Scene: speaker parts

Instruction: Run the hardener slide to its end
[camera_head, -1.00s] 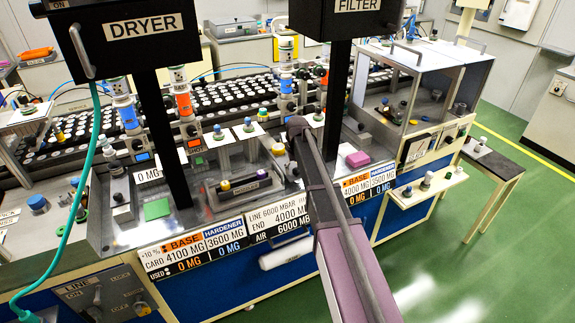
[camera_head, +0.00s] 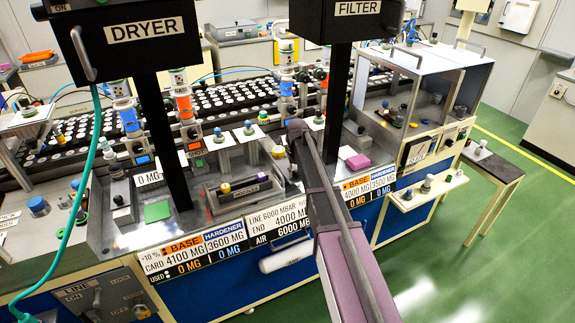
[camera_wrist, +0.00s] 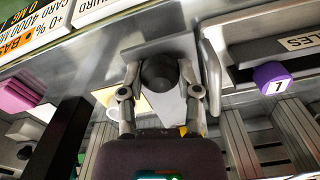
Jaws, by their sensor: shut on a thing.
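In the wrist view, my gripper (camera_wrist: 160,92) has its two fingers closed on the sides of a dark round knob (camera_wrist: 159,72). The knob stands over a pale grey metal plate; I cannot read a hardener label on it. In the head view my arm covers the gripper and the knob, at the bench's front part, right of the tray with the purple knob. The counter sign (camera_head: 190,247) shows BASE 0 MG and HARDENER 0 MG used.
A purple knob marked 1 (camera_wrist: 271,77) sits close beside the gripper, by a grey raised bar (camera_wrist: 214,60). A pink block (camera_head: 358,162) lies to the right. The DRYER box (camera_head: 140,38) and FILTER box (camera_head: 350,18) hang on dark posts over the bench.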

